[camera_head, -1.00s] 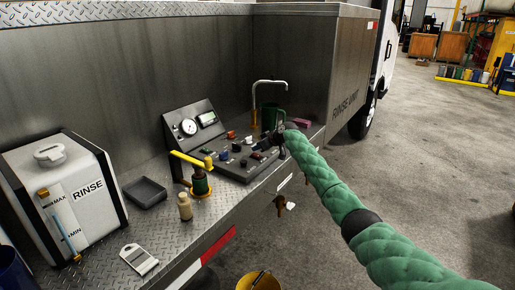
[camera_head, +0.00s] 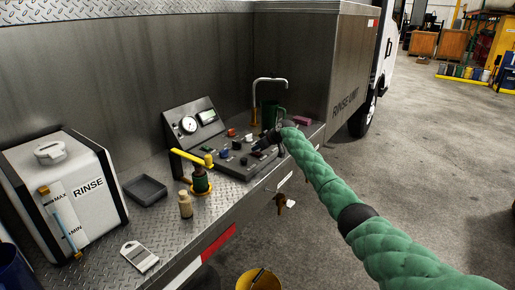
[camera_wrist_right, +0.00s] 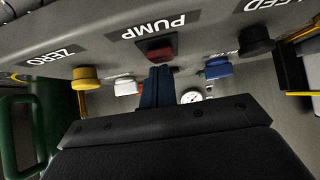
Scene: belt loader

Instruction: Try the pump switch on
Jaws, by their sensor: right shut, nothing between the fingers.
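The control panel (camera_head: 232,166) sits on the truck's metal deck, with a gauge, a small display and several coloured controls. In the right wrist view, a dark red rocker switch (camera_wrist_right: 157,48) sits beside the PUMP label (camera_wrist_right: 155,25). My right gripper (camera_wrist_right: 157,72) is shut and empty, its dark blue fingertips right at the red switch; I cannot tell whether they touch it. In the head view my right gripper (camera_head: 266,141) is over the panel's right part and hides controls there. Whether the switch is on cannot be made out. My left gripper is not in view.
By the fingers are a yellow knob (camera_wrist_right: 87,77), a white control (camera_wrist_right: 125,86), a blue control (camera_wrist_right: 218,68) and a black knob (camera_wrist_right: 257,40). A green mug (camera_head: 272,112) and tap (camera_head: 270,81) stand behind. A yellow-handled valve (camera_head: 199,181) stands at the panel's left front.

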